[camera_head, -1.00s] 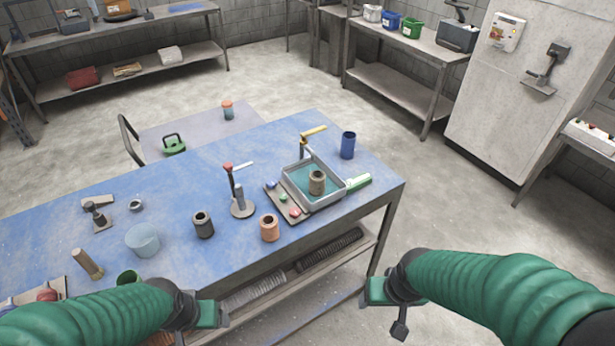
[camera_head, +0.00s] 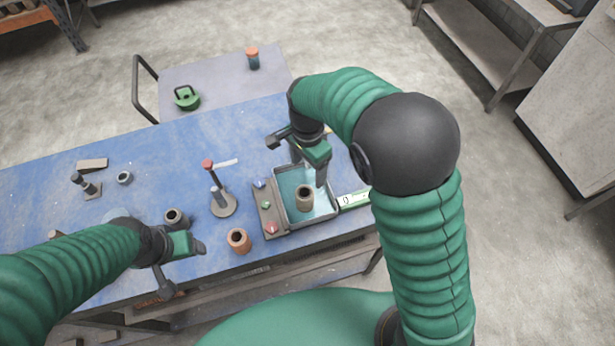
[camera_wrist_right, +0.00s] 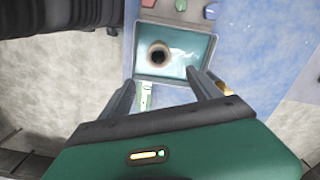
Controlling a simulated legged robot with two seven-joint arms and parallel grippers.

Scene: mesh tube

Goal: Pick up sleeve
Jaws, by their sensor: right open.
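A brownish-grey sleeve (camera_head: 304,198) stands upright in a grey tray with a teal floor (camera_head: 336,213). The sleeve (camera_wrist_right: 158,47) also shows in the right wrist view, its dark bore towards the camera, beyond my fingertips. My right gripper (camera_head: 310,170) is over the far part of the tray, open and empty. In the wrist view its two fingers (camera_wrist_right: 162,84) are spread at the near tray edge, apart from the sleeve. My left gripper (camera_head: 195,246) is at the table's front edge, left of a copper-coloured sleeve (camera_head: 238,240); its jaw opening is unclear.
A panel with coloured buttons (camera_head: 267,205) adjoins the tray's left side. A stand with a red-topped post (camera_head: 222,205) is left of it. A dark sleeve (camera_head: 174,217) is near my left gripper. A green-and-white object (camera_head: 353,200) lies right of the tray. The far-left blue tabletop has free room.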

